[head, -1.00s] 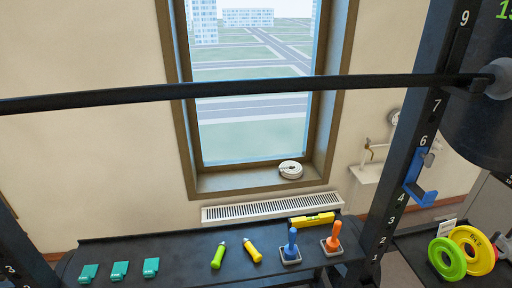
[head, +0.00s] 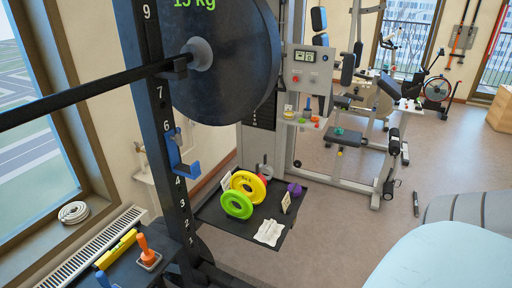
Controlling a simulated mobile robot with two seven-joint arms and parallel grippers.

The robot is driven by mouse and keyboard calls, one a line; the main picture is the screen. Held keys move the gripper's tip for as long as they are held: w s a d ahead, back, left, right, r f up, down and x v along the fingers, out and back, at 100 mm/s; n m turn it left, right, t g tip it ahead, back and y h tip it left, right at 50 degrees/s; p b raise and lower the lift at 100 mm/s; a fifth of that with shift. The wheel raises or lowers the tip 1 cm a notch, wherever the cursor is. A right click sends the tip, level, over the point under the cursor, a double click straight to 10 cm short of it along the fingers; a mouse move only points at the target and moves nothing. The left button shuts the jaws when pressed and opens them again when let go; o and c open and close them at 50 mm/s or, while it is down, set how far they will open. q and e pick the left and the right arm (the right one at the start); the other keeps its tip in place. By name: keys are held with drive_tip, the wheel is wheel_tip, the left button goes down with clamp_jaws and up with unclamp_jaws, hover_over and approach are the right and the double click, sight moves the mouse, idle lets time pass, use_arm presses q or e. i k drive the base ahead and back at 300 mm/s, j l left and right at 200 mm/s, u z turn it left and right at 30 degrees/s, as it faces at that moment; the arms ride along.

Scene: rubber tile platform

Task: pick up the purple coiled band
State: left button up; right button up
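A small purple object (head: 294,189), which matches the purple band in colour, lies at the back right of a low black tray (head: 222,222) in the head view. It is too small to tell its coils. A small tan card (head: 286,203) stands just in front of it, to its left. Neither of my grippers shows in the head view.
The tray also holds a yellow plate (head: 249,186), a green plate (head: 237,204) and a white cloth-like item (head: 269,233). A black rack upright (head: 163,130) and a large barbell plate (head: 225,60) stand at left. Open floor (head: 340,215) lies right of the tray.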

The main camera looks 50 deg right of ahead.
sight(294, 190)
drive_tip(key=z, duration=1.8)
drive_tip(key=i+l, duration=0.1)
drive_tip(key=l, duration=0.3)
drive_tip(key=l+u, duration=0.1)
drive_tip(key=l, duration=0.25)
drive_tip(key=i+l, duration=0.15)
drive_tip(key=l, duration=0.25)
